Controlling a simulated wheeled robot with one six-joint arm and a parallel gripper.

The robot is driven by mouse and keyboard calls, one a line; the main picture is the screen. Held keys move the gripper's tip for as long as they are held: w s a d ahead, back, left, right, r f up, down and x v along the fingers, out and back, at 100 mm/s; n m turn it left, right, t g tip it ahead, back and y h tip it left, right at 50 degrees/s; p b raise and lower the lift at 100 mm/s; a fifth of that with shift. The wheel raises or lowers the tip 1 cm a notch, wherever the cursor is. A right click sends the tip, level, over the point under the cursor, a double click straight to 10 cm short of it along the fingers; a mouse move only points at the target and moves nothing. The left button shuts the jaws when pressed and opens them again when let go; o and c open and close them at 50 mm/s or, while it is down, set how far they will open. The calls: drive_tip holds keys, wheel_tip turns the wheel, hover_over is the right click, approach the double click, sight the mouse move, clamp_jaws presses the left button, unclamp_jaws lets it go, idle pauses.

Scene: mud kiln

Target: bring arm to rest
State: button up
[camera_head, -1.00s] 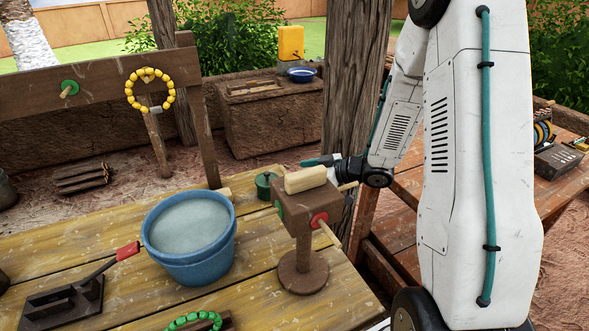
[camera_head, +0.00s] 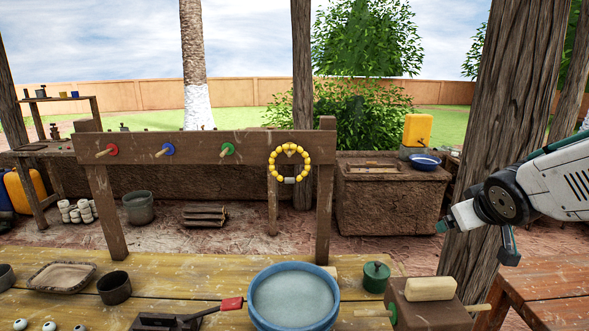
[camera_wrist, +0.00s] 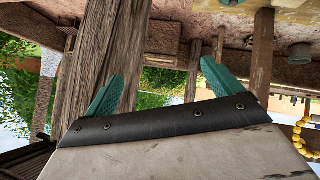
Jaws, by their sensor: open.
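My arm reaches in from the right edge of the head view, with my gripper (camera_head: 478,241) hanging in front of the thick wooden post (camera_head: 510,90). The gripper has teal fingers spread apart with nothing between them. In the wrist view my gripper (camera_wrist: 161,70) also shows both teal fingers wide apart and empty. The gripper is in the air, apart from the workbench things.
The wooden bench (camera_head: 225,270) holds a blue bucket (camera_head: 262,312), a green lidded pot (camera_head: 375,277) and a wooden block stand (camera_head: 430,314). A yellow bead ring (camera_head: 273,167) hangs on the peg rail (camera_head: 200,146). Another table (camera_head: 545,285) stands at right.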

drive_tip(key=s+a+r+m+g+y, duration=0.1)
drive_tip(key=s+a+r+g, duration=0.1)
drive_tip(key=s+a, duration=0.5)
drive_tip(key=s+a+r+m+g+y, duration=0.1)
drive_tip(key=s+a+g+y, duration=0.1)
drive_tip(key=s, duration=1)
drive_tip(key=s+f+g, duration=0.3)
drive_tip(key=s, duration=0.2)
drive_tip(key=shift+s+f, duration=0.25)
drive_tip(key=shift+f, duration=0.1)
